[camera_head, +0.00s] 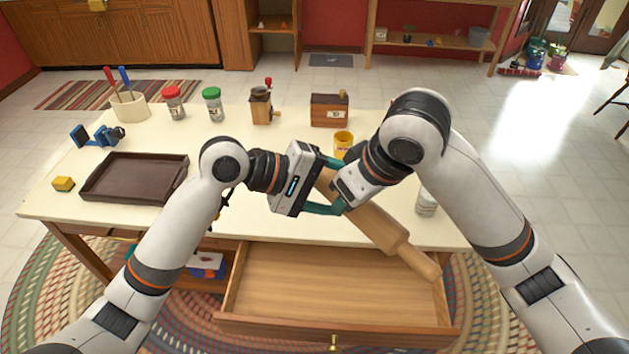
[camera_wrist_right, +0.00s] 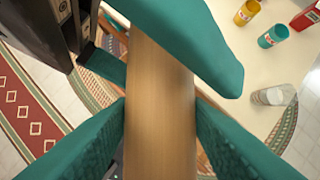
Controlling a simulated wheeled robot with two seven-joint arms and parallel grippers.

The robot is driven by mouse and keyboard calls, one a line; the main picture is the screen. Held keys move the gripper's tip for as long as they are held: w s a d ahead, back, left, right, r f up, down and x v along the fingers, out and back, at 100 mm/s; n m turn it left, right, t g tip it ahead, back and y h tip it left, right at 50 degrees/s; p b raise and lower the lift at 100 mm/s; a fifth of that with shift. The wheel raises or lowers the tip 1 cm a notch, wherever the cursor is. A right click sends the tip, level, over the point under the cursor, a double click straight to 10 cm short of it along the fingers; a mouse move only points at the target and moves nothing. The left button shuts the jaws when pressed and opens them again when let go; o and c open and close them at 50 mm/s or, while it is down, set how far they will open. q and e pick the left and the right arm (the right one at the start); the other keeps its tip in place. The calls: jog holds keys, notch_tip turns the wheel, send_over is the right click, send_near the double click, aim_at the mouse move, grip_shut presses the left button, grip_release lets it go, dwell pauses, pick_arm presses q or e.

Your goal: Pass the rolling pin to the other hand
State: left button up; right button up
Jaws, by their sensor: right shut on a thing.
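The wooden rolling pin (camera_head: 378,226) is held in the air over the table's front edge and open drawer, slanting down to the right. My right gripper (camera_wrist_right: 160,128) is shut on it; in the wrist view its teal fingers press the pin from both sides. My left gripper (camera_head: 328,185) comes in from the left at the pin's upper end. Its teal fingers are spread wide, one on either side of the pin. In the wrist view one left finger (camera_wrist_right: 190,45) crosses in front of the pin. The pin's upper end is partly hidden by the grippers.
An open, empty drawer (camera_head: 335,285) juts from the cream table (camera_head: 240,222) below the grippers. A dark tray (camera_head: 135,178) lies at left. Jars, a grinder (camera_head: 262,106), a wooden box (camera_head: 329,110) and a yellow cup (camera_head: 343,142) stand behind. A glass jar (camera_head: 427,204) is at right.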

pick_arm(q)
jog(key=shift+w+d+f, duration=0.15)
jog(key=shift+d+f, duration=0.05)
jog(key=shift+d, duration=0.25)
jog(key=c, duration=1.2)
jog(key=shift+c, duration=0.4)
pick_arm(e)
jog(key=o, duration=0.9)
jog(key=shift+c, duration=0.2)
jog(key=shift+o, duration=0.2)
jog(key=shift+w+d+r, duration=0.1)
pick_arm(q)
jog(key=shift+s, duration=0.2)
